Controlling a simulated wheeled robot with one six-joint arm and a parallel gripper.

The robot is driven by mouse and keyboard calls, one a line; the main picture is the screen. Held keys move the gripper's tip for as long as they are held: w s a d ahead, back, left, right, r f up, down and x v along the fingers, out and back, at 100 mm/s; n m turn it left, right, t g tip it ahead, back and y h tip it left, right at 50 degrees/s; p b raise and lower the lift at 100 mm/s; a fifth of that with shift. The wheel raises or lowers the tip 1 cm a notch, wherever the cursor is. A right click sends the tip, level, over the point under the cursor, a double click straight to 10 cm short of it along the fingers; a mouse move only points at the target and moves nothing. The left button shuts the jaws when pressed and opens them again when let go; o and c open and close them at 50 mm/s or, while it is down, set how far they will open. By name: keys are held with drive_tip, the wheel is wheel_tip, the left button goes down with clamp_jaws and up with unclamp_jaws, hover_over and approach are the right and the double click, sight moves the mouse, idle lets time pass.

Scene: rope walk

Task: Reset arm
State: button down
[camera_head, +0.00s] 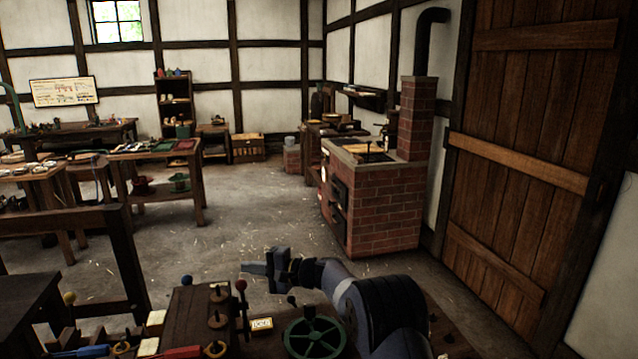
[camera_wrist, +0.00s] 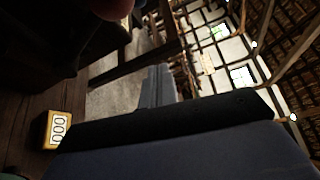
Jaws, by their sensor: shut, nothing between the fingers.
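My arm reaches in from the bottom right in the head view, over a wooden machine top. My gripper (camera_head: 257,269) points to the left at the end of it, above the machine's back edge. It is shut and holds nothing. In the wrist view the grey fingers (camera_wrist: 157,88) stand together in the middle, and the picture is tilted on its side.
Near me are a green handwheel (camera_head: 314,337), a red-knobbed lever (camera_head: 241,287) and a small counter (camera_head: 261,323), also in the wrist view (camera_wrist: 57,130). A brick stove (camera_head: 380,205) stands beyond. Work tables (camera_head: 155,152) stand left. Open floor lies between.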

drive_tip(key=s+d+n+y+b, duration=0.3)
drive_tip(key=s+d+b, duration=0.75)
drive_tip(key=b, duration=1.15)
drive_tip(key=w+a+m+h+p, duration=0.3)
drive_tip(key=w+a+p, duration=0.7)
drive_tip(key=p, duration=1.1)
drive_tip(key=shift+w+a+f, duration=0.35)
drive_tip(key=shift+w, duration=1.65)
